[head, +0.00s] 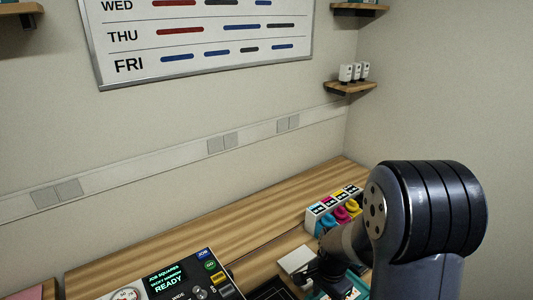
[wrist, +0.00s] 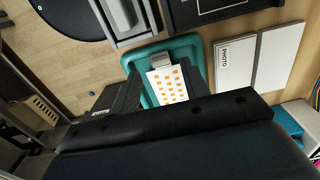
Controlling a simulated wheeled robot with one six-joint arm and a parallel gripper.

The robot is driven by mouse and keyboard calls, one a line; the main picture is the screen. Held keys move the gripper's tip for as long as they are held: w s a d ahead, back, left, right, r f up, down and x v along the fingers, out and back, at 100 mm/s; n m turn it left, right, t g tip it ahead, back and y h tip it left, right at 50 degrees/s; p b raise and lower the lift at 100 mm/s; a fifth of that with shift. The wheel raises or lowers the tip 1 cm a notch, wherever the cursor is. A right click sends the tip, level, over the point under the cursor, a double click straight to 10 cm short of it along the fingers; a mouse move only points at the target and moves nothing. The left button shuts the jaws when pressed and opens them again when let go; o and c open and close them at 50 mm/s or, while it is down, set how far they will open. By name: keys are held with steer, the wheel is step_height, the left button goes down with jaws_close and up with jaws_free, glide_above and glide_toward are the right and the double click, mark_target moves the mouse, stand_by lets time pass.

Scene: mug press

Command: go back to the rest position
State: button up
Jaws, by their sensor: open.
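My gripper (head: 322,268) hangs low over the wooden worktop at the lower right of the head view, partly hidden by my own arm. In the wrist view my gripper (wrist: 160,98) is open, its dark fingers spread. Beyond them a teal tray (wrist: 140,57) holds a white sheet with orange squares (wrist: 168,86), with a metal clip (wrist: 161,60) at the sheet's top edge. I see nothing held between the fingers. A teal edge (head: 357,284) also shows beside my arm in the head view.
The press panel (head: 168,280) reads READY at the lower left. Ink bottles (head: 336,210) stand in a white rack near my arm. In the wrist view, a white PHOTO box (wrist: 236,66) lies right of the tray. The worktop (head: 200,235) is clear along the wall.

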step_height(320, 180, down, 5)
steer(key=shift+r+b, duration=0.2)
steer(key=shift+b, duration=0.55)
step_height(320, 180, up, 12)
steer(key=p, duration=0.1)
steer(key=w+a+r+n, duration=0.1)
steer(key=a+n, duration=0.1)
steer(key=n, duration=0.8)
steer(key=w+a+r+n+p, duration=0.1)
steer(key=w+a+r+n, duration=0.1)
steer(key=n, duration=0.7)
steer(key=shift+w+a+n, duration=0.15)
steer(key=shift+w+n, duration=0.15)
steer(key=shift+n, duration=0.1)
